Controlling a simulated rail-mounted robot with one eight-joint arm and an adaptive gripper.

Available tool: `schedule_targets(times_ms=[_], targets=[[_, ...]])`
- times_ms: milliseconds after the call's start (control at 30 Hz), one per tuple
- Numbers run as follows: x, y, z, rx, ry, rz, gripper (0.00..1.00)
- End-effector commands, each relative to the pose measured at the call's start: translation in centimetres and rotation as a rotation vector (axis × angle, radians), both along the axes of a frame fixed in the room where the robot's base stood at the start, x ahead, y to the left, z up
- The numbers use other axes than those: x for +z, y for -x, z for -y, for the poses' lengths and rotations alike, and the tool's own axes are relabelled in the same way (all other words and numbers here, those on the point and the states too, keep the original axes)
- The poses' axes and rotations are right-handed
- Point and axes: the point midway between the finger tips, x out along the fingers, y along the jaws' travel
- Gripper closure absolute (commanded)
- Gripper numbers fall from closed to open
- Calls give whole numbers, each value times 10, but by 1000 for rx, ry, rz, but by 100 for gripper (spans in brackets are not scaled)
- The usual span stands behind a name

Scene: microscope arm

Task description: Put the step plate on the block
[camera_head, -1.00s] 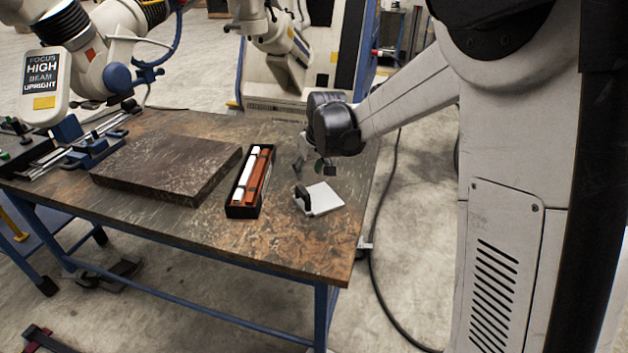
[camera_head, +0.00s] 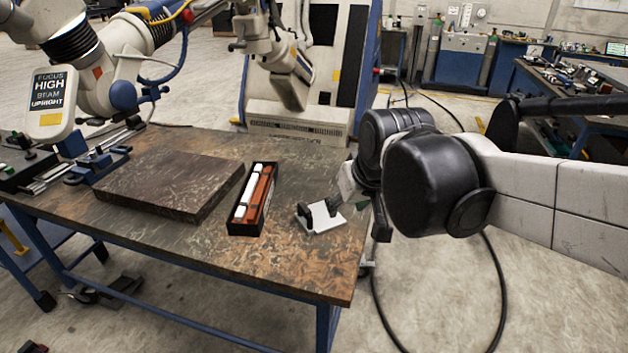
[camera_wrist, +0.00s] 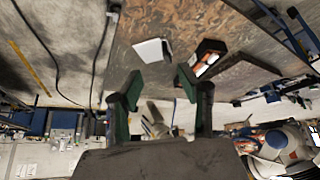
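The step plate (camera_head: 324,218) is a small white plate with a dark upright part at its left end. It lies on the table near the right edge. It also shows in the wrist view (camera_wrist: 150,50), beyond the fingertips and apart from them. The block (camera_head: 165,174) is a wide, dark, flat slab on the left half of the table; its top is bare. My gripper (camera_head: 356,218) is at the table's right edge, beside the plate, and one finger partly overlaps the plate in the head view. In the wrist view my gripper (camera_wrist: 159,84) is open with nothing between the fingers.
A black open box (camera_head: 252,200) with white and red-brown pieces stands between the block and the plate. A microscope-like arm with a sign (camera_head: 50,103) hangs over the left back. The table front (camera_head: 270,255) is clear.

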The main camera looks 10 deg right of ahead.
Motion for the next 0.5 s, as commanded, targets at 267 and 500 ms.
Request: schedule_targets(times_ms=[267,500], targets=[[-8,72,4,-45,-10,46,63],[-19,107,7,-71,-15,74,63]])
